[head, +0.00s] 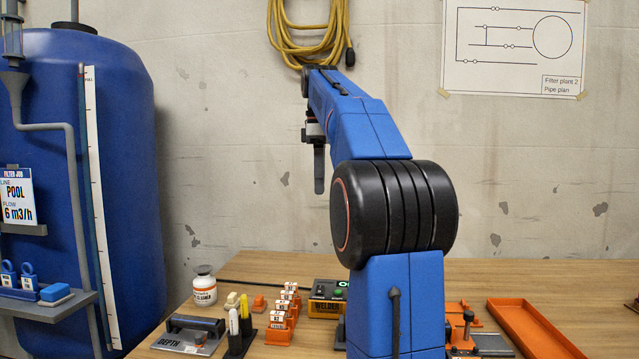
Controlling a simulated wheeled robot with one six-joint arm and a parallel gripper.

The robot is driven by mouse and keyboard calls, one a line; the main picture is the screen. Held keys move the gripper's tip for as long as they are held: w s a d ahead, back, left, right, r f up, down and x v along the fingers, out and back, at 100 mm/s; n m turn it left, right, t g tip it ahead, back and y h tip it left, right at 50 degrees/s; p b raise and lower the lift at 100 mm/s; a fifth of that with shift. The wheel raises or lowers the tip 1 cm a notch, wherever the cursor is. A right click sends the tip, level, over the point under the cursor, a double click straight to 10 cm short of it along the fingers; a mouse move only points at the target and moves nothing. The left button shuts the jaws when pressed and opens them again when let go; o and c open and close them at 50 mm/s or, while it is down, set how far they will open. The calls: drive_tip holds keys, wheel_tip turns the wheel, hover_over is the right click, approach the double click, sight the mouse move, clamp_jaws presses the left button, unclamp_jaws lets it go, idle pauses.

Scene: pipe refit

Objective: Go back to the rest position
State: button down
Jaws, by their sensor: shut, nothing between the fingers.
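My gripper (319,170) hangs from the end of my raised blue arm, in the upper middle of the head view. Its fingers point down, well above the wooden bench (265,268), and it appears shut and empty. It is seen from the side, so its fingers overlap. My arm hides part of the bench behind it.
On the bench stand a white bottle (204,287), marker pens (239,318), orange labelled holders (284,312), a welder box (326,300) and a grey depth block (190,335). An orange tray (534,328) lies right. A blue tank (115,160) stands left. A yellow cable (300,30) hangs behind.

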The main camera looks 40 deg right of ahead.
idle(0.4)
drive_tip(key=s+a+f+m+t, duration=0.15)
drive_tip(key=s+a+f, duration=0.25)
drive_tip(key=a+f, duration=0.45)
drive_tip(key=s+a+f+m+t, duration=0.1)
drive_tip(key=s+a+f+m, duration=0.2)
drive_tip(key=s+a+f, duration=0.35)
drive_tip(key=s+a+f+m, duration=0.1)
drive_tip(key=s+a+f, duration=0.3)
drive_tip(key=f, duration=0.4)
drive_tip(key=s+a+f+m+t, duration=0.1)
drive_tip(key=s+a+f, duration=0.2)
drive_tip(key=f, duration=0.5)
drive_tip(key=s+a+f+m+t, duration=0.1)
drive_tip(key=s+a+f, duration=0.3)
drive_tip(key=f, duration=0.4)
drive_tip(key=shift+s+a+m, duration=0.35)
drive_tip(key=shift+a+m, duration=0.05)
drive_tip(key=shift+m, duration=0.05)
drive_tip(key=shift+r, duration=0.15)
